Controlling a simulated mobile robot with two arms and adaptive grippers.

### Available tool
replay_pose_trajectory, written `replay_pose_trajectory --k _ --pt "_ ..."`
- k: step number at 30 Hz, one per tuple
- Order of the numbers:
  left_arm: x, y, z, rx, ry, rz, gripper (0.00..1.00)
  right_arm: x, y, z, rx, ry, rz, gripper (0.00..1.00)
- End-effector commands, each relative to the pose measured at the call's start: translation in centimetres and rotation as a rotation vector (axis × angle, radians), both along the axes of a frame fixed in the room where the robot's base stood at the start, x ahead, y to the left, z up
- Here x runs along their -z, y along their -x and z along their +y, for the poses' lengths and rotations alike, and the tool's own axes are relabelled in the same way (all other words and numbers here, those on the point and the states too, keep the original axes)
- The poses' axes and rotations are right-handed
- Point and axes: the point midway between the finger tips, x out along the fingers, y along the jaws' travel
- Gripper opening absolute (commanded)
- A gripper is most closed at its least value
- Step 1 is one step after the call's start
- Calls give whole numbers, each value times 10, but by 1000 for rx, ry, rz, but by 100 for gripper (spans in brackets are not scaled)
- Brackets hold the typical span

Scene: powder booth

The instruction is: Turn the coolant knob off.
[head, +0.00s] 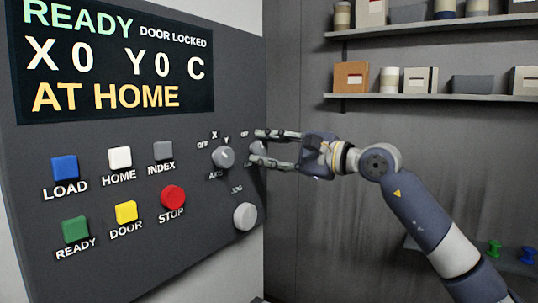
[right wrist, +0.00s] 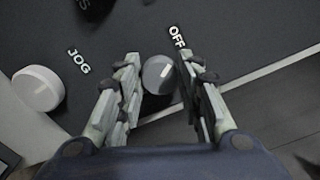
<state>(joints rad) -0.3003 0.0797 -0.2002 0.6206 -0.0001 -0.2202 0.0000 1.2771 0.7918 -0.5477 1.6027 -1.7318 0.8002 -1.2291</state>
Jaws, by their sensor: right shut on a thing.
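The coolant knob (head: 258,149) is a round grey knob near the right edge of the dark control panel. In the head view the fingers partly cover it, and its name label is hidden. My right gripper (head: 268,149) reaches it from the right, with one finger above and one below. In the right wrist view the knob (right wrist: 158,76) sits between the fingertips of the right gripper (right wrist: 160,80), which is shut on it. An OFF label shows beside the knob. Its pointer direction is hard to tell. My left gripper is out of view.
The axis knob (head: 223,157) is close on the left, and the pale jog knob (head: 245,216) is below. Coloured buttons, including the red STOP button (head: 172,198), are further left under the display (head: 115,60). Shelves (head: 430,98) with containers hang at the right.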

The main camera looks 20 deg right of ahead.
Motion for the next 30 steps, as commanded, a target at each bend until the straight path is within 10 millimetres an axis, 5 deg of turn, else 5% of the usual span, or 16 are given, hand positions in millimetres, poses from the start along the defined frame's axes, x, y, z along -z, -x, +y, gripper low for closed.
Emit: replay_pose_trajectory --k 20,21,23,30 --pt "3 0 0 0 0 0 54 0 0 0 0 46 -35 10" --pt "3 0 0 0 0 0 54 0 0 0 0 46 -35 43" --pt "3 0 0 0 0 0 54 0 0 0 0 46 -35 54" --pt "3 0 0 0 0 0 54 0 0 0 0 46 -34 54"
